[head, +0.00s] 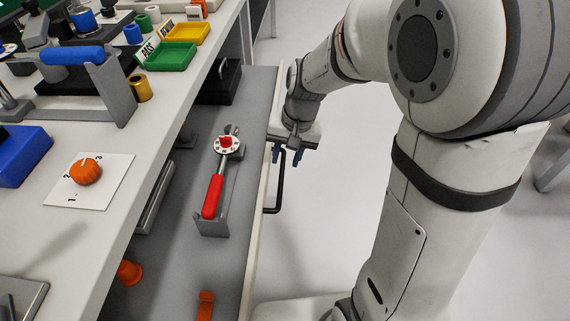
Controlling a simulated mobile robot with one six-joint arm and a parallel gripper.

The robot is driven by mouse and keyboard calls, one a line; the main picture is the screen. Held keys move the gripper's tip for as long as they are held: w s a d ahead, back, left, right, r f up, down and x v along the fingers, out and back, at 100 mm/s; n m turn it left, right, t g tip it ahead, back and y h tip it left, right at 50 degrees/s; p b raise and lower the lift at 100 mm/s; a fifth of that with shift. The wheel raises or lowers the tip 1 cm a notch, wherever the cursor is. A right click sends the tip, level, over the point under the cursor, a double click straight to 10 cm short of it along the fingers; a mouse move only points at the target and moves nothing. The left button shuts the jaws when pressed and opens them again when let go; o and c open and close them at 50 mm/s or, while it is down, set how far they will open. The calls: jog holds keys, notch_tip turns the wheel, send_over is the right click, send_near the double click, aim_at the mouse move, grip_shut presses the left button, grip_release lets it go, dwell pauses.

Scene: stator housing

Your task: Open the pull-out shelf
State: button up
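The pull-out shelf (240,258) is a long grey board below the white bench top. A wide strip of it shows out past the bench edge. Its black bar handle (280,190) sticks out from the pale front edge on the right. My gripper (287,157) points down at the far end of the handle. Its two blue fingertips are spread apart, with the handle's far end showing between and below them. I cannot tell whether they touch the bar.
A red-handled tool (213,196) lies in a grey holder on the shelf, beside orange parts (205,305) and a black box (219,81). The bench top (107,225) holds green and yellow trays, an orange knob (86,171) and a blue bin. Floor right of the handle is clear.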

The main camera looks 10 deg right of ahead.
aim_at(282, 176)
jog(key=f, duration=0.2)
jog(key=f+b, duration=0.1)
jog(key=f, duration=0.1)
jog(key=a+f+b, duration=0.1)
jog(key=f, duration=0.1)
jog(key=shift+w, duration=0.1)
jog(key=shift+r, duration=0.1)
jog(key=shift+c, duration=0.3)
grip_shut()
